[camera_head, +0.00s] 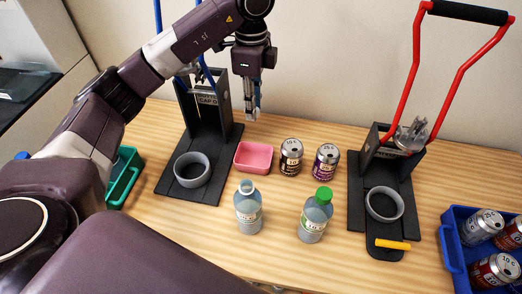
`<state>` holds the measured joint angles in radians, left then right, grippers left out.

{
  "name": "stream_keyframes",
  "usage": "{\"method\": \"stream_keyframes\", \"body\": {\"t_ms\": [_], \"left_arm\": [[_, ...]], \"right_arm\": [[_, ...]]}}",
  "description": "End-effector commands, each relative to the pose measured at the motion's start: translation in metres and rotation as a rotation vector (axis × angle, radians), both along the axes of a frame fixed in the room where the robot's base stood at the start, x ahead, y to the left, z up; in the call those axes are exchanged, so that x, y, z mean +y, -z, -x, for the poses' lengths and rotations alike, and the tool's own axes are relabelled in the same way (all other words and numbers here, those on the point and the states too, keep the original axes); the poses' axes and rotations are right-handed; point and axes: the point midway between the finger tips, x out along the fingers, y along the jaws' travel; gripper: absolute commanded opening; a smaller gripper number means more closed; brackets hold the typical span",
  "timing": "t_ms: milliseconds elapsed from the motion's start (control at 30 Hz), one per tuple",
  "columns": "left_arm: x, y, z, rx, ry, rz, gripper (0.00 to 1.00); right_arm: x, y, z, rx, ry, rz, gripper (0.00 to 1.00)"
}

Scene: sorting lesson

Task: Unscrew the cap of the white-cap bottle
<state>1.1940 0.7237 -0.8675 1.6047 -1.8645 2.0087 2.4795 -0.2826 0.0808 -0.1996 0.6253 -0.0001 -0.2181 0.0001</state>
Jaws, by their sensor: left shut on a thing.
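The clear bottle (248,214) with a pale label stands upright on the wooden table, left of the green-cap bottle (314,217). Its top shows a pale ring around what looks like an open neck. My left gripper (251,113) is raised above and behind this bottle, over the area just behind the pink tray (254,170), apart from the bottle. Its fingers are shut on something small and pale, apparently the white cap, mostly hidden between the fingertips. My right gripper is not in view.
Two cans, black (290,158) and purple (325,162), stand right of the pink tray. A blue-handled press (208,120) stands left, a red-handled press (374,165) right. A blue crate (452,248) of cans is at right, a green bin (127,176) at left. The front middle is clear.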

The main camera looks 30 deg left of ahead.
Motion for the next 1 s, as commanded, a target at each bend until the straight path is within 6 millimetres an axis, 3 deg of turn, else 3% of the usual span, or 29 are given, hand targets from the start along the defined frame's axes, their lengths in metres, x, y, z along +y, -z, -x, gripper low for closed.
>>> {"method": "stream_keyframes", "body": {"t_ms": [167, 467, 600, 800, 1000], "left_arm": [[-0.001, 0.033, 0.003, 0.009, 0.002, 0.002, 0.0], [0.0, 0.11, 0.003, 0.007, 0.002, -0.001, 0.0], [0.0, 0.139, 0.003, 0.005, 0.002, -0.001, 0.0], [0.0, 0.157, 0.001, 0.002, 0.002, 0.0, 0.0], [-0.001, 0.186, 0.002, 0.004, 0.001, 0.0, 0.0]], "right_arm": [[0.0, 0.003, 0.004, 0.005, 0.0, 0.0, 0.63], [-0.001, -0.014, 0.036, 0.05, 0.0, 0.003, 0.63], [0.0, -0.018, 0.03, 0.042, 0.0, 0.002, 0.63], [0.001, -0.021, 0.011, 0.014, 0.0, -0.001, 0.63], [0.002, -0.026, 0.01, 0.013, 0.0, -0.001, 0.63]]}}
